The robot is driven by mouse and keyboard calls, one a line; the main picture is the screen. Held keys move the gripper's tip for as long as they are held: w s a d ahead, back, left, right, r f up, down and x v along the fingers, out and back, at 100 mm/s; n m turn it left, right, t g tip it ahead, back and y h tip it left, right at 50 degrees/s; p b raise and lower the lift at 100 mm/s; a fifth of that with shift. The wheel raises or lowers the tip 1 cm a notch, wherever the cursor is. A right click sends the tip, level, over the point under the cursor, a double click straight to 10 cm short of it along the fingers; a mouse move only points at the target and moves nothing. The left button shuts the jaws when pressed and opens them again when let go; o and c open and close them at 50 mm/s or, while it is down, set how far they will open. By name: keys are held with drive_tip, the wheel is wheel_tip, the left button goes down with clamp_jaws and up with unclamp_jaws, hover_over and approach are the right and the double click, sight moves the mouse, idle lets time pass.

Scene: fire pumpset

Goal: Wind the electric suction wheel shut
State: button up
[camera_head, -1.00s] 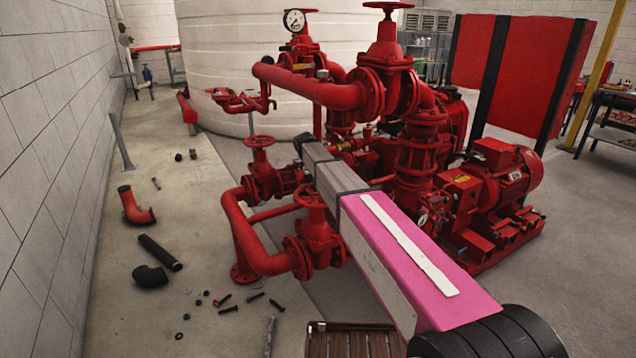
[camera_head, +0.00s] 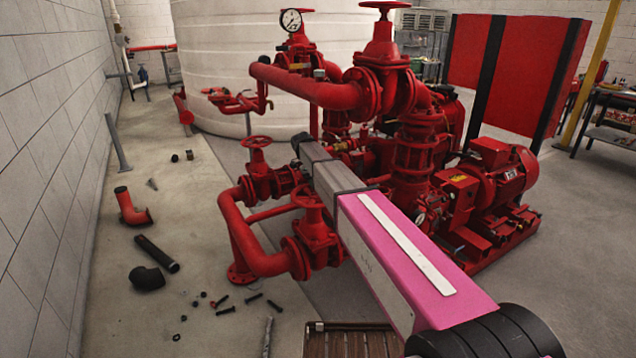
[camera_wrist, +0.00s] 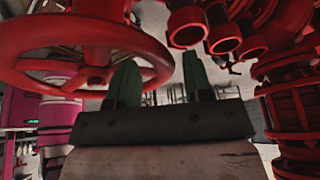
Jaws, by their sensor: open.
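A red handwheel (camera_wrist: 85,55) fills the upper left of the wrist view, with its rim, spokes and hub showing. My gripper (camera_wrist: 160,85) is open, with two green fingers pointing up the picture. The left finger overlaps the wheel, and the rim's right side shows between the fingers. I cannot tell whether they touch it. In the head view, my arm reaches over the low red pipework, and its far end hides my fingers. Two small handwheels, one farther (camera_head: 257,142) and one nearer (camera_head: 307,196), stand near the arm. I cannot tell which is in the wrist view.
Loose pipe pieces (camera_head: 157,252) and bolts lie on the left floor. A white tank (camera_head: 230,50) stands behind.

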drive_tip(key=v, duration=1)
drive_tip(key=shift+r, duration=0.4)
drive_tip(key=shift+a, duration=0.1)
